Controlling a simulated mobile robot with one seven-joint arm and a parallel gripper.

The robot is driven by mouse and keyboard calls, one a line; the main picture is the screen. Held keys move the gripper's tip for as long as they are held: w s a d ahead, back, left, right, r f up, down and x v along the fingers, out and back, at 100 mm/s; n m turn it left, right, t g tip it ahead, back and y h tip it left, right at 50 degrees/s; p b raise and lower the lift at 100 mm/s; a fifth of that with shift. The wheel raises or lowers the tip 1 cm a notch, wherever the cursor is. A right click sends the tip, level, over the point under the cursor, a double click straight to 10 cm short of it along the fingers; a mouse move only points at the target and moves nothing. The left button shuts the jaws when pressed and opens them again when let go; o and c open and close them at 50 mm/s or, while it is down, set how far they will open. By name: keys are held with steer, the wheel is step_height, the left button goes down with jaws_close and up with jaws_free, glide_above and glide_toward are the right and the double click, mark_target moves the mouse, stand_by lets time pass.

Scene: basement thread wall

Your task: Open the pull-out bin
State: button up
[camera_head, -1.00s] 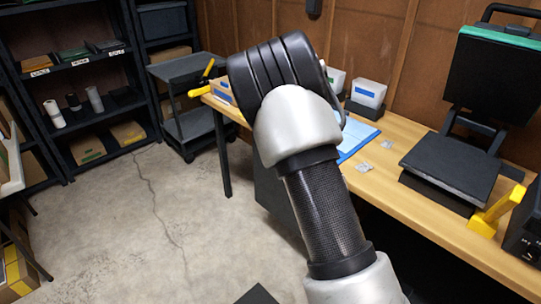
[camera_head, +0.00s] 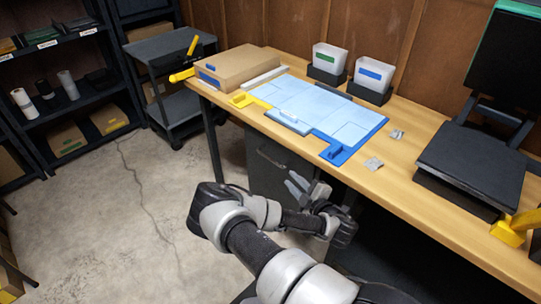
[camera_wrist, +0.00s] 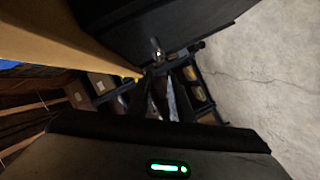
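The pull-out bin (camera_head: 262,168) is a dark grey box front under the left part of the wooden workbench. A small light handle (camera_head: 271,160) shows near its top. In the wrist view the dark bin (camera_wrist: 135,22) is at the top, with a small metallic handle (camera_wrist: 157,50). My gripper (camera_head: 306,187) is just right of the bin front in the head view, below the bench edge. Its pale fingers look spread apart and empty. My gripper appears apart from the handle. The bin's right side is partly hidden by my gripper and arm.
The workbench (camera_head: 400,183) overhangs the bin and holds a blue mat (camera_head: 375,122), a cardboard box (camera_head: 235,65), two white tubs and a heat press (camera_head: 475,165). A grey cart (camera_head: 170,50) stands at the back left. Concrete floor (camera_head: 160,200) left of the bin is clear.

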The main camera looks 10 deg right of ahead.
mark_target(274, 162)
steer(key=b+x, duration=0.3)
steer(key=x, duration=1.3)
steer(key=shift+w+f, duration=0.2)
jaws_close()
